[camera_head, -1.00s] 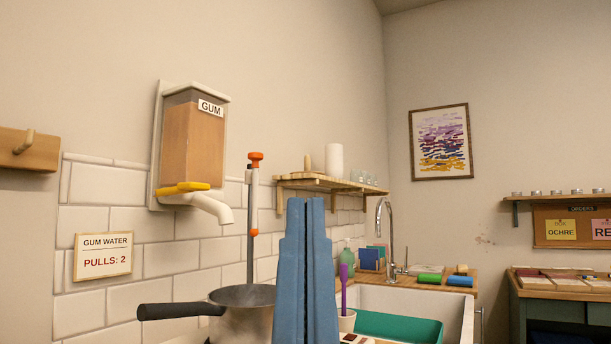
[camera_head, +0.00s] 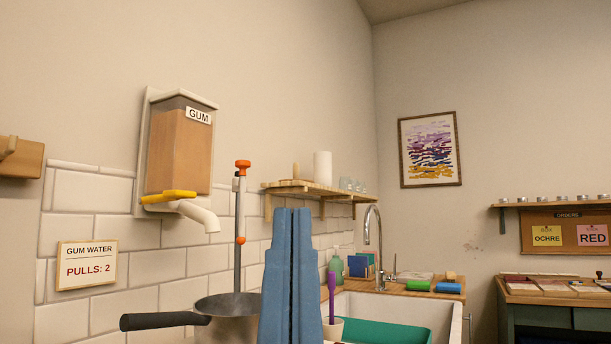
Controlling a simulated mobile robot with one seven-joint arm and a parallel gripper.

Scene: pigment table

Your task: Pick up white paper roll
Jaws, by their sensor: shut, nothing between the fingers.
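The white paper roll (camera_head: 322,167) stands upright on a wooden wall shelf (camera_head: 312,189) beyond the pot. My gripper (camera_head: 288,212) shows as two blue fingers pointing up at the bottom middle. The fingers are pressed together with nothing between them. In the picture the fingertips are just below the shelf and a little left of the roll, apart from it. The roll looks much farther away than the fingers.
A wooden peg-like item (camera_head: 295,171) and glasses (camera_head: 352,184) flank the roll. A steaming pot (camera_head: 228,320) and an upright rod (camera_head: 239,220) with orange parts stand left of my fingers. A gum dispenser (camera_head: 180,150) hangs on the wall. A sink (camera_head: 445,315) with a tall faucet (camera_head: 374,235) is at right.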

